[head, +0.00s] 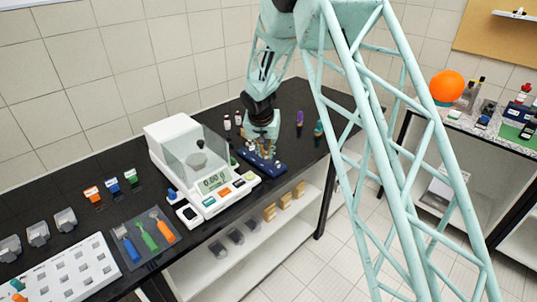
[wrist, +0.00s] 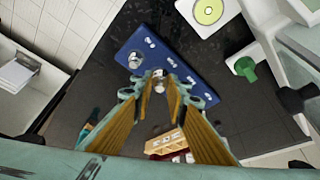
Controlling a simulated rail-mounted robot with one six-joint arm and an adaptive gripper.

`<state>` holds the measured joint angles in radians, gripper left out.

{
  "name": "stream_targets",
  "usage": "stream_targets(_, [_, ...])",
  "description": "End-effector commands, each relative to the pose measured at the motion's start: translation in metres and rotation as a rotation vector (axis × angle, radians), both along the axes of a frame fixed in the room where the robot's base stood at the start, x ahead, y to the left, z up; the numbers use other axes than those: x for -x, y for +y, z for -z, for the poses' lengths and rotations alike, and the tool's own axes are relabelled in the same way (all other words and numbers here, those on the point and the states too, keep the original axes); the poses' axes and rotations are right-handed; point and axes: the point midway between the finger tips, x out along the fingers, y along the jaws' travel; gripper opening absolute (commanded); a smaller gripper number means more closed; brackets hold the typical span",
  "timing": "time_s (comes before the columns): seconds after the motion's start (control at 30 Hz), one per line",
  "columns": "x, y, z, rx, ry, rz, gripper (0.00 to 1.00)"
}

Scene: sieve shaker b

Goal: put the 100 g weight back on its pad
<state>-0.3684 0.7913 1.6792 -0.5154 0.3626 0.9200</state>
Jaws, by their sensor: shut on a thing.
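My gripper (head: 258,143) is at the blue weight tray (head: 277,167) on the black bench, right of the balance. In the wrist view its wooden-coloured fingers (wrist: 158,88) are shut on a small silvery weight (wrist: 158,74), at or just above the edge of the tray (wrist: 192,88). I cannot tell whether the weight touches the tray. A larger silver weight (wrist: 134,60) stands on the tray, with small pale marks near it. No mass marking is readable.
The white balance (head: 165,145) with a clear shield stands left of the tray; its display looks like 0.00 g. Small bottles (head: 227,122) stand behind, and purple (head: 300,118) and teal (head: 318,129) items stand to the right. The bench's front edge is close to the tray.

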Motion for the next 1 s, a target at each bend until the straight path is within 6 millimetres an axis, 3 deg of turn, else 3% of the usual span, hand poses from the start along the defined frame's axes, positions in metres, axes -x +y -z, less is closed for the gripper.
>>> stream_targets(0.1, [-0.016,-0.004,0.001,-0.001,-0.001,0.001,0.01])
stream_targets(0.3, [-0.029,-0.007,0.002,0.0,-0.001,0.0,0.01])
stream_targets(0.73, [-0.03,-0.008,0.004,0.0,0.0,-0.001,0.01])
stream_targets(1.0, [-0.03,-0.008,0.028,0.001,0.001,-0.001,0.01])
